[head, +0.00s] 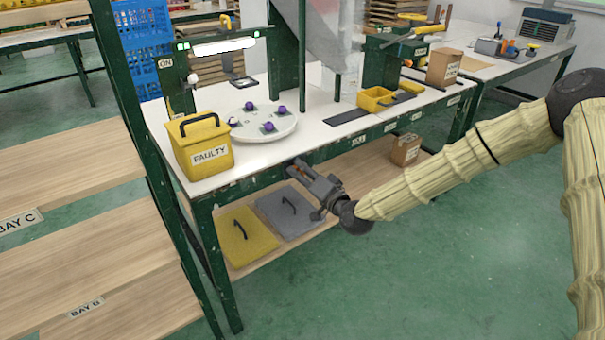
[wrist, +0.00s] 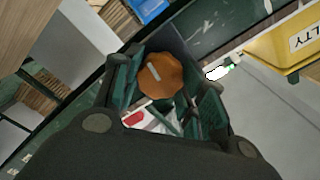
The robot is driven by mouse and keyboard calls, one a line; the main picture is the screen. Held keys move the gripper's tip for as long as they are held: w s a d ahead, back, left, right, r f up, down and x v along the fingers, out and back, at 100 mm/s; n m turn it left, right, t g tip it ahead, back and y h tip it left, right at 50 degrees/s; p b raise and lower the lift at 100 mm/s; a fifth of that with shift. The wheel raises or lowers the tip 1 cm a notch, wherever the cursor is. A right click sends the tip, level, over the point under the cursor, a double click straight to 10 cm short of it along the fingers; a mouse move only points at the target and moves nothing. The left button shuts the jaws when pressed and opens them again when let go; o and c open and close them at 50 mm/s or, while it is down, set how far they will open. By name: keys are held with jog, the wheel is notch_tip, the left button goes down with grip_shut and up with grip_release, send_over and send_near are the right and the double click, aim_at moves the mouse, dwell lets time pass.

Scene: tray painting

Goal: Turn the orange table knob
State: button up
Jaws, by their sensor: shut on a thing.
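The orange table knob (wrist: 160,77) shows in the wrist view as a faceted orange-brown disc with a pale mark across its face. My gripper (wrist: 166,88) has one finger on each side of it and is shut on it. In the head view my gripper (head: 299,169) reaches the green front edge of the white table (head: 330,150). The knob cannot be made out there, hidden by the fingers.
A yellow FAULTY box (head: 203,148) stands on the table, left of a round turntable (head: 265,133) with purple-topped pieces. A yellow tray (head: 375,98) is further right. Yellow (head: 247,236) and grey (head: 289,212) lids lie on the shelf below my gripper.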

jog(key=m, duration=0.3)
jog(key=shift+w+d+m+b, duration=0.1)
jog(key=shift+d+m+b, duration=0.05)
jog(key=shift+m+b, duration=0.25)
jog(key=m+b, duration=0.1)
jog(key=m, duration=0.3)
jog(key=shift+f+m+b, duration=0.1)
jog(key=shift+m+b, duration=0.2)
jog(key=shift+b, duration=0.05)
jog(key=m+b, duration=0.2)
jog(key=m, duration=0.2)
jog(key=shift+m+b, duration=1.15)
jog(key=shift+m, duration=0.65)
jog(key=o, duration=1)
jog(key=shift+o, duration=0.2)
